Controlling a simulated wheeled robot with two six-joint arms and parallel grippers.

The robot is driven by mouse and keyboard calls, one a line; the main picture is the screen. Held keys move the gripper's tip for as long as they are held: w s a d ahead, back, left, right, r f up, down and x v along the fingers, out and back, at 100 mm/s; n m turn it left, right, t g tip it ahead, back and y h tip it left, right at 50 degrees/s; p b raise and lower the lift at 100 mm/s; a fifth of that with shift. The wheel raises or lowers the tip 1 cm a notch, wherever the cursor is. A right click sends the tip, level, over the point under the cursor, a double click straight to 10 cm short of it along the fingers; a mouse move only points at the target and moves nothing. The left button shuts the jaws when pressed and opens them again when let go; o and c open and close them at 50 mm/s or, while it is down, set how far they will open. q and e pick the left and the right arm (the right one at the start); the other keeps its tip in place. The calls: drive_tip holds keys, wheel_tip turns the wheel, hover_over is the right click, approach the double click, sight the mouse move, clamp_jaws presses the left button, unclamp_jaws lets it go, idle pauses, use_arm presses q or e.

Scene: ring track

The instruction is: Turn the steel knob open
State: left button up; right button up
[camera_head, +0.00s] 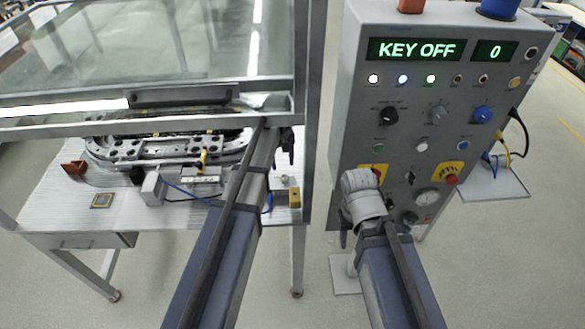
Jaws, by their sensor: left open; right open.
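The steel knob (438,113) is a grey round knob in the upper knob row of the grey control panel (344,115). It sits between a black knob (388,115) and a blue knob (482,114). My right gripper (362,187) is in front of the panel's lower left, below and left of the steel knob and apart from it. My own wrist hides most of its fingers. My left gripper (287,146) is by the frame post left of the panel, far from the knob. I see nothing held in either gripper.
The panel's display (416,49) reads KEY OFF, and a smaller display (494,51) reads 0. Lamps, buttons, a gauge (427,199) and a red button (452,180) share the panel. A workbench (60,215) with a ring track (130,158) stands left, behind a glazed frame.

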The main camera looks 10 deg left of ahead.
sight(284, 176)
use_arm(q)
drive_tip(key=shift+w+d, duration=0.15)
drive_tip(key=shift+w, duration=0.3)
wheel_tip(284, 176, down, 8)
drive_tip(key=b, duration=0.8)
drive_tip(key=shift+r, duration=0.15)
drive_tip(key=shift+c, duration=0.4)
clamp_jaws()
